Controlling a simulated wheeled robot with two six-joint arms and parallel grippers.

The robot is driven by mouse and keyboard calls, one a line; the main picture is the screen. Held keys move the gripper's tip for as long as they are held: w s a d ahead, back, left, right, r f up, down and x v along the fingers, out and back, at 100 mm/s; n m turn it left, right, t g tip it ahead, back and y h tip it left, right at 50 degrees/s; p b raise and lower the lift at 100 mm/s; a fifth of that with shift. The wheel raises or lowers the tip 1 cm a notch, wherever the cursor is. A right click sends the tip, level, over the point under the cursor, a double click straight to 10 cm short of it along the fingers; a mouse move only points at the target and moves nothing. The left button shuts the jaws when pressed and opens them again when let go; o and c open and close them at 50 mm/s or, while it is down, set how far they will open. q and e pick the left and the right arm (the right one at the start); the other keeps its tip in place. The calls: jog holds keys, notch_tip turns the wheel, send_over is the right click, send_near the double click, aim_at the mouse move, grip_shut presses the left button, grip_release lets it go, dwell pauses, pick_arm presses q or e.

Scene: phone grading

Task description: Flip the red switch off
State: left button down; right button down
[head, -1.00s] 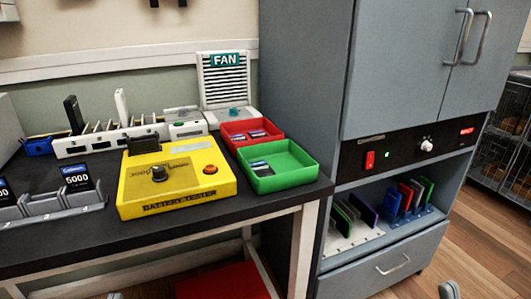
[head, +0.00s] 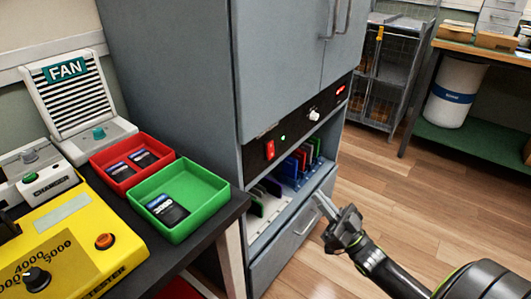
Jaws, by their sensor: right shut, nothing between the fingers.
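The red switch (head: 270,149) is on the black control panel (head: 300,124) of the grey cabinet, at the panel's left end. A small green light (head: 283,138) glows beside it, and a red display (head: 340,90) is lit at the panel's right end. My right gripper (head: 338,213) is shut and empty. It is in front of the cabinet's lower drawer, below and to the right of the switch, apart from it. My left gripper is not in view.
The dark table at left holds a yellow tester (head: 75,262), a red tray (head: 112,156), a green tray (head: 207,178) and a fan (head: 72,95). Colored boards stand in the open shelf below the panel. Wooden floor (head: 365,165) is clear right of the cabinet.

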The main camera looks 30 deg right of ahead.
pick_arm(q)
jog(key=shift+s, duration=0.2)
pick_arm(e)
jog(key=shift+r, duration=0.1)
send_near(271, 151)
notch_tip(271, 151, up, 4)
jog(key=w, duration=0.1)
jog(key=w+a, duration=0.1)
jog(key=w, duration=0.1)
jog(key=shift+w+a+f+b, duration=0.2)
jog(key=shift+w+f+b, duration=0.05)
jog(key=shift+w+b, duration=0.15)
jog(key=shift+w, duration=0.2)
jog(key=shift+a, duration=0.1)
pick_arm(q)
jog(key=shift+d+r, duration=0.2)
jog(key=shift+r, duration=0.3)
